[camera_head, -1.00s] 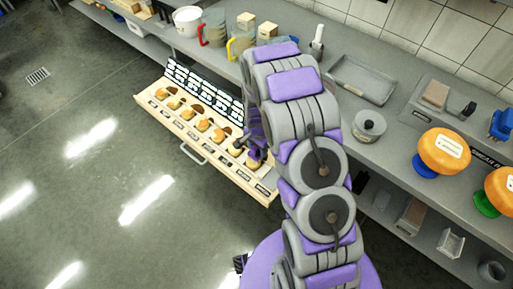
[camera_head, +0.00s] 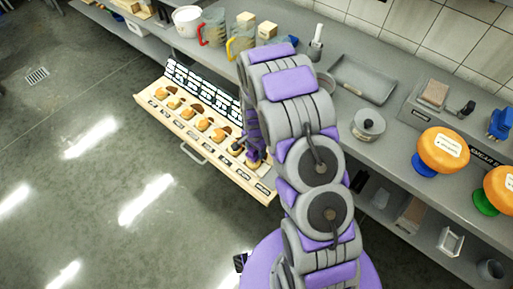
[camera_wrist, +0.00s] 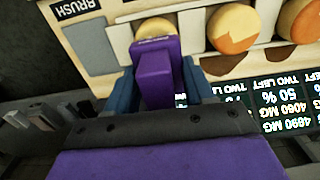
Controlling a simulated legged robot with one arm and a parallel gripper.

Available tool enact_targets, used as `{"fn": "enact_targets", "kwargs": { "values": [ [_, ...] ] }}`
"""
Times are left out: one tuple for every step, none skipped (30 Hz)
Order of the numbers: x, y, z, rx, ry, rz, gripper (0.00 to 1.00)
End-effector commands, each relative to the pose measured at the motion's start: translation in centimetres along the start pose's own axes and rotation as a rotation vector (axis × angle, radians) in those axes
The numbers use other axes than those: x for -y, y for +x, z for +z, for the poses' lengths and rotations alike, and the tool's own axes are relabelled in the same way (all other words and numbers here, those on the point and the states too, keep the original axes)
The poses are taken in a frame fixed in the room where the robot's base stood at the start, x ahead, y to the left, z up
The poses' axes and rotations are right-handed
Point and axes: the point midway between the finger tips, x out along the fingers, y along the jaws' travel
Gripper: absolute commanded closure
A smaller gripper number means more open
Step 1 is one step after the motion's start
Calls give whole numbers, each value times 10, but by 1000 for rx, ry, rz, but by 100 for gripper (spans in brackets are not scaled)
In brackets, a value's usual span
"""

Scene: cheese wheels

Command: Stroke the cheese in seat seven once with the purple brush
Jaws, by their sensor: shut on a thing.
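My gripper (camera_wrist: 160,88) is shut on the purple brush (camera_wrist: 155,75), which stands between its blue fingers in the wrist view. The brush's far end overlaps a small pale yellow cheese (camera_wrist: 153,25) in the wooden drawer (camera_head: 228,173); I cannot tell whether they touch. In the head view my gripper (camera_head: 254,150) is at the right end of the row of cheeses, and my arm hides part of it. This cheese looks like the last in the row; its seat number is not readable.
Orange-topped cheeses (camera_wrist: 232,27) sit beside it in the wrist view. A "BRUSH" label (camera_wrist: 75,10) is at the drawer's end. A black display board (camera_head: 205,88) stands behind the row. The counter (camera_head: 345,110) holds pitchers, a tray and a pot. Floor in front is clear.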

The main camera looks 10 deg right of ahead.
Motion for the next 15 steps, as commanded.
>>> {"fn": "enact_targets", "kwargs": {
  "values": [
    [-1,1,2,2,-1,3,72],
    [-1,1,3,2,-1,3,72],
    [-1,1,3,3,-1,4,72],
    [-1,1,4,3,-1,4,72],
    [-1,1,4,3,-1,4,72],
    [-1,1,6,3,-1,5,72],
    [-1,1,7,4,-1,5,72],
    [-1,1,8,4,-1,5,72],
    [-1,1,9,4,-1,6,72],
    [-1,1,10,4,-1,6,72],
    [-1,2,10,4,-1,6,72],
    [-1,2,11,5,-1,6,72],
    [-1,2,12,5,-1,6,72],
    [-1,2,12,5,-1,7,72],
    [-1,2,13,5,-1,7,72]
  ]
}}
